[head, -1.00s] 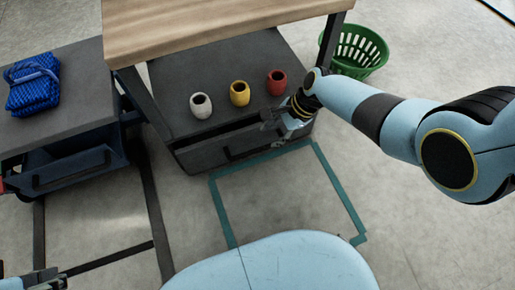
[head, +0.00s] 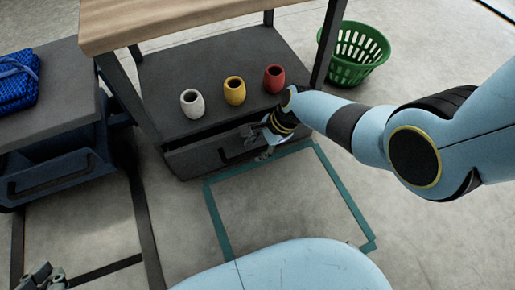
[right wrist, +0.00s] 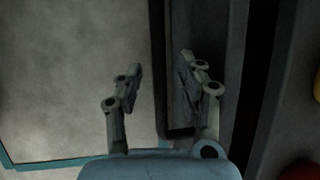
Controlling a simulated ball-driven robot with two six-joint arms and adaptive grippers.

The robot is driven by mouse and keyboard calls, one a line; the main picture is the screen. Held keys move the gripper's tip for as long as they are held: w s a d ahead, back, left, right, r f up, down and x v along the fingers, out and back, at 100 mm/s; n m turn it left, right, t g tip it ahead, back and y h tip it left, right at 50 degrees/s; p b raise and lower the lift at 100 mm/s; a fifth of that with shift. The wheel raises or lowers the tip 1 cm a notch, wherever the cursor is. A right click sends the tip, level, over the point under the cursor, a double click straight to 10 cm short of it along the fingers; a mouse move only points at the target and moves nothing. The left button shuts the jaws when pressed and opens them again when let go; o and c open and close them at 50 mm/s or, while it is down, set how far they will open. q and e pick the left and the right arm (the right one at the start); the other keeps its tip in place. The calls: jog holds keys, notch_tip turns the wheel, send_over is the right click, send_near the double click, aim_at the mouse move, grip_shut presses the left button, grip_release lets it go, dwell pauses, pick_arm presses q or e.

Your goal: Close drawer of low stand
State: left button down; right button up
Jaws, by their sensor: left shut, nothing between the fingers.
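The dark grey low stand (head: 165,95) is under the wooden-topped table, with a drawer (head: 200,158) along its front. The drawer's front seems to stand out a little from the stand; a dark gap shows behind it in the right wrist view (right wrist: 258,70). My right gripper (head: 262,143) is at the right part of the drawer front. In the right wrist view its fingers (right wrist: 160,76) are apart, one over floor and one over the drawer's front edge; contact is unclear. My left gripper (head: 42,277) is shut and empty, low at the left, far from the drawer.
White (head: 193,103), yellow (head: 235,91) and red (head: 274,78) vases stand on the low stand. A green basket (head: 353,57) is at the right. A dark bench (head: 65,95) at the left holds blue netting (head: 15,82). Teal tape (head: 216,220) outlines clear floor before the drawer.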

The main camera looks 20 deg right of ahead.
jog(key=shift+a+f, duration=0.1)
jog(key=shift+c, duration=0.2)
grip_shut()
dwell(0.4)
